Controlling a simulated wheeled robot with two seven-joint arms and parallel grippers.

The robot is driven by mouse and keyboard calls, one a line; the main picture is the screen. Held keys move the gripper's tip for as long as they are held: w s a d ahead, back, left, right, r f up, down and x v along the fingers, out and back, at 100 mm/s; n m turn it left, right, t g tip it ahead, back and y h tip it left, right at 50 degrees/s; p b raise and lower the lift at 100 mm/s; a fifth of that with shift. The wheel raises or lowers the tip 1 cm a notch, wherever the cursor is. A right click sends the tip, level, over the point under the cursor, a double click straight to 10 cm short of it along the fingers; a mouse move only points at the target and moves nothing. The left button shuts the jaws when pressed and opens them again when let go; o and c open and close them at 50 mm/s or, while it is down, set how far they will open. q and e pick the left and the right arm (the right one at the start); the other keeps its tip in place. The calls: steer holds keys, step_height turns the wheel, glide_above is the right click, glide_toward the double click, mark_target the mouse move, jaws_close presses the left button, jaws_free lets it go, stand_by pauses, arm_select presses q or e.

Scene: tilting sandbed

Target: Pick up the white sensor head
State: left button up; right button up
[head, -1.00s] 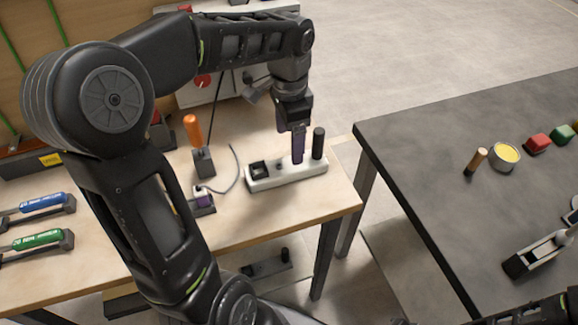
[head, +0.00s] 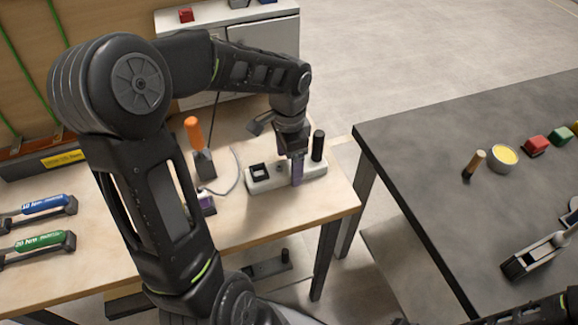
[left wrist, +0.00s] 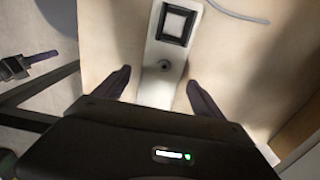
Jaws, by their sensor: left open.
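A long white block (head: 262,183), which looks like the white sensor head, lies near the right end of the wooden bench. It has a black-framed square near one end, and a black upright cylinder (head: 318,146) stands at its right end. My left gripper (head: 297,175) points down at the block, right of the square and left of the cylinder. In the left wrist view, the open fingers (left wrist: 155,90) appear on either side of the white block (left wrist: 159,55), near a small round hole. I cannot tell whether they touch it.
Left of the block are an orange-handled tool (head: 194,135) in a dark stand, a grey cable (head: 236,170) and a small purple-and-white piece (head: 207,204). Blue (head: 45,204) and green (head: 40,242) tools lie farther left. A dark table (head: 440,160) is across a gap.

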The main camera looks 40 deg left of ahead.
mark_target(289, 166)
arm_select(q)
steer(key=shift+f, duration=0.4)
steer(key=c, duration=1.7)
steer(key=shift+r, duration=0.15)
steer(key=shift+c, duration=0.2)
step_height(289, 166, up, 10)
stand_by(0.3)
